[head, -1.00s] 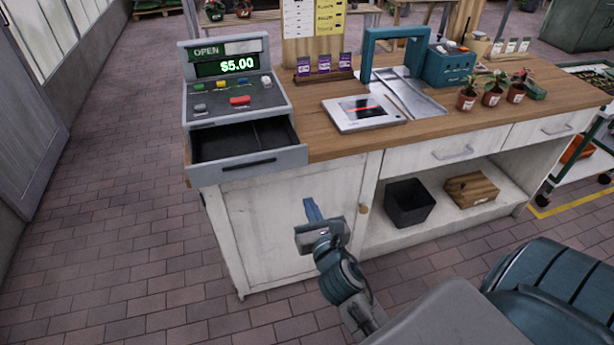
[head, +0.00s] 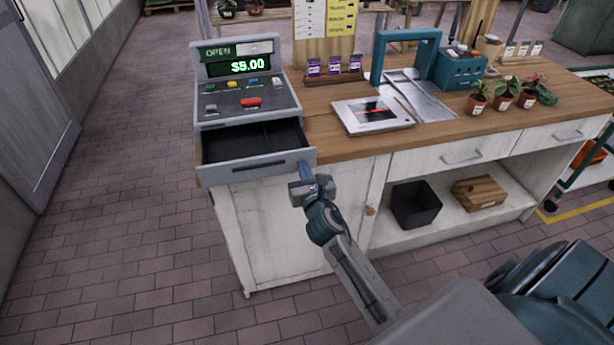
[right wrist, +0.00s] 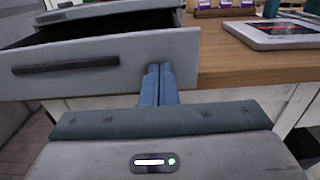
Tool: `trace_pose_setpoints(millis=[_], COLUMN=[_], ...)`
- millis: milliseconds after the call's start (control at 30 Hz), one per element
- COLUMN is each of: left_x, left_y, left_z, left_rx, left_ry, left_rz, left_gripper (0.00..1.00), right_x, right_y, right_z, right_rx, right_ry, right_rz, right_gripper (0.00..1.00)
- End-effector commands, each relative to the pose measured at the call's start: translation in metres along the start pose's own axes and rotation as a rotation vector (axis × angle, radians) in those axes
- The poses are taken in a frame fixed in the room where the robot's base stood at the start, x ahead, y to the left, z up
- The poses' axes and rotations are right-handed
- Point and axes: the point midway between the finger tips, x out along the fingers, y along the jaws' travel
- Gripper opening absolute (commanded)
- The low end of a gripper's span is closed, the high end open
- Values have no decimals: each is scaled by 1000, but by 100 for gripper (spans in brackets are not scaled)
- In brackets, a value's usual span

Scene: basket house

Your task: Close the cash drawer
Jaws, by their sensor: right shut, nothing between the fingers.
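The cash register (head: 247,85) stands on the left end of the wooden counter, its display reading $5.00 and a sign reading OPEN. Its cash drawer (head: 260,169) is pulled out, and the dark inside shows. My right gripper (head: 305,170) is shut and empty, its blue fingertips at the right end of the drawer's front. In the right wrist view the closed fingers (right wrist: 160,78) overlap the lower right part of the drawer front (right wrist: 150,50), right of its dark handle (right wrist: 66,64). I cannot tell if they touch it. My left gripper is not in view.
The wooden counter (head: 345,148) holds a flat tablet-like device (head: 372,116), a metal tray, a teal box and small potted plants to the right. A cabinet door (head: 300,235) and a shelf with a black bin (head: 416,204) lie below. Brick floor is free at left.

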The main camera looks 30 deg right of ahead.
Motion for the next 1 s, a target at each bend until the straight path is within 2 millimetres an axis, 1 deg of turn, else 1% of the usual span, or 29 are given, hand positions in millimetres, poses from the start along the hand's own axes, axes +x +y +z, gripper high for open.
trace_pose_setpoints(millis=[300, 400, 467, 567, 600, 700, 800, 900, 1000], left_x=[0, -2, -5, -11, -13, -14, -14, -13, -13], left_y=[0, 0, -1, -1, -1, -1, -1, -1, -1], left_z=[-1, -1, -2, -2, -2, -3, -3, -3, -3], left_rx=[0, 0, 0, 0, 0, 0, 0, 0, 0], left_ry=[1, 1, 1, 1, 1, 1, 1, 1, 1], left_rz=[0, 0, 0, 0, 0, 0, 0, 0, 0], left_gripper=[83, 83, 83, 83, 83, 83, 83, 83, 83], right_x=[1, 7, 16, 40, 51, 76, 97, 111, 118], right_y=[0, 0, 0, 0, 0, 0, 0, 0, 0], right_z=[0, 1, 2, 4, 3, 2, 1, 0, 0], right_rx=[0, -1, -1, 0, -1, 0, 0, 0, 0], right_ry=[0, -1, -1, -1, -1, -1, -1, 0, 0], right_rz=[0, 0, 0, -1, 0, -1, -1, -1, 0], right_gripper=[0, 0, 0, 0, 0, 0, 0, 0, 0])
